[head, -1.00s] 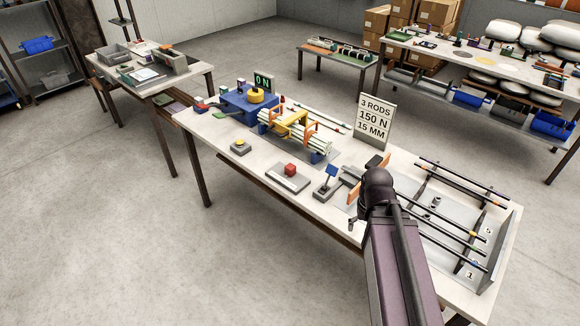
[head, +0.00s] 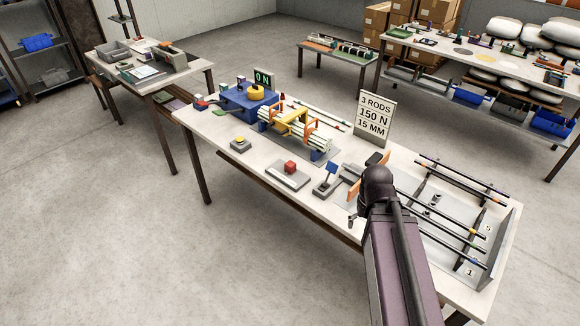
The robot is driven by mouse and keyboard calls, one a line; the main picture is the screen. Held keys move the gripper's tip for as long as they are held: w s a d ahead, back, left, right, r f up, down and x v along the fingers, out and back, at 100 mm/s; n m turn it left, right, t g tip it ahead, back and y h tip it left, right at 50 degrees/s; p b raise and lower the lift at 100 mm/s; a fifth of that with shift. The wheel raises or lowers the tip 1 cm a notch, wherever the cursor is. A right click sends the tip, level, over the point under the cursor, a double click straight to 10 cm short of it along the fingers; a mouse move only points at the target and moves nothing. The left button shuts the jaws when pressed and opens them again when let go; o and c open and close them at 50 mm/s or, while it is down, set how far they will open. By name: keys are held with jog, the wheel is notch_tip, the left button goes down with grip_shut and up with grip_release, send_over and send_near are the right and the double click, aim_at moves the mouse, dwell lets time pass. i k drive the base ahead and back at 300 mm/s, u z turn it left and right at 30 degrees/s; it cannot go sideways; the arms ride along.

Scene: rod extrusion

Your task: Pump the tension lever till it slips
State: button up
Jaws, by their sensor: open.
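A blue tensioning machine (head: 238,102) with a yellow round top (head: 256,93) stands at the far left of the main table. Its display (head: 263,79) reads 0 N. A small red-tipped part (head: 200,98) at its left end looks like the lever, but it is too small to be sure. A bundle of pale rods (head: 318,141) lies right of the machine, with a yellow tool (head: 293,122) and orange clamps around it. My gripper (head: 363,188) is at the table's right half, far from the machine. My arm hides most of it; it is open.
A sign (head: 375,117) reads 3 RODS, 150 N, 15 MM. A rack of dark rods (head: 455,225) fills the table's right end.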

aim_at(219, 114)
jog(key=u, duration=0.2)
jog(key=i, duration=1.3)
jog(key=z, duration=0.1)
